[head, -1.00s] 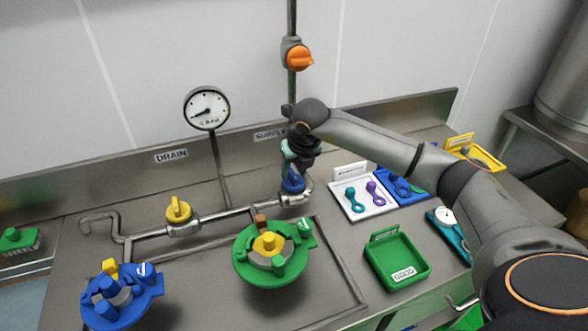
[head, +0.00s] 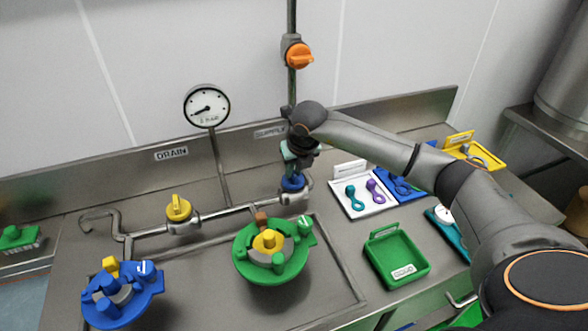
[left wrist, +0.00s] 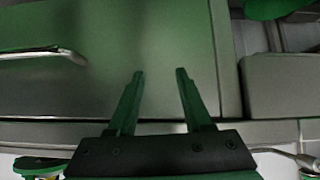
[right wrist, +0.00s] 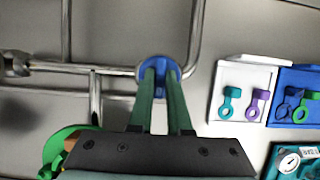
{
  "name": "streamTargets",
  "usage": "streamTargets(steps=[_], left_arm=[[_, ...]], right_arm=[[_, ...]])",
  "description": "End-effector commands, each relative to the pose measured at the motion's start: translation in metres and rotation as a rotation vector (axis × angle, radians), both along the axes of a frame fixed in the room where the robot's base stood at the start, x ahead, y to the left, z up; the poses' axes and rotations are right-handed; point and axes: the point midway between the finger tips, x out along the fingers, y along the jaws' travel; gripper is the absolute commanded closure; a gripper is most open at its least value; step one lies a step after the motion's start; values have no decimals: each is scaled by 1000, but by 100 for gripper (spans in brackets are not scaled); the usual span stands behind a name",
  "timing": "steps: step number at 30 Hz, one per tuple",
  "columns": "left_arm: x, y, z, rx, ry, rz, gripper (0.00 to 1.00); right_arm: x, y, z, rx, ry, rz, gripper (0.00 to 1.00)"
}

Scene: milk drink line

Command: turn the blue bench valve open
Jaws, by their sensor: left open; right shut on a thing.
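The blue bench valve (head: 292,184) sits on the steel pipe near the supply label, at the right end of the pipe run. It also shows in the right wrist view (right wrist: 159,66), as a round blue knob. My right gripper (right wrist: 160,84) is shut on the valve's handle from above; the fingers hide most of the handle, so its exact angle is hard to read. In the head view the right gripper (head: 293,168) is just above the blue base. My left gripper (left wrist: 160,74) is open and empty in the left wrist view, facing a grey cabinet front; it is not in the head view.
A yellow valve (head: 178,208) is on the same pipe, an orange valve (head: 299,56) on the upright pipe. A gauge (head: 207,106) stands behind. Green (head: 243,275) and blue (head: 96,312) fixtures are in front. A white tray (head: 350,207) and green bin (head: 397,276) lie right.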

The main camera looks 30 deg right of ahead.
Motion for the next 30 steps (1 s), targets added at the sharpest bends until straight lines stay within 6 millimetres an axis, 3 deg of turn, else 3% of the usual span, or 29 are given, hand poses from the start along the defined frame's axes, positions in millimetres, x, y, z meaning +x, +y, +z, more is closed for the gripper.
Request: streamTargets(steps=[17,30], left_arm=[[0,0,-7,0,-1,0,50],[0,0,-30,0,-1,0,50]], right_arm=[[0,-2,0,-1,-2,66,100],[1,-4,-1,0,-4,418,100]])
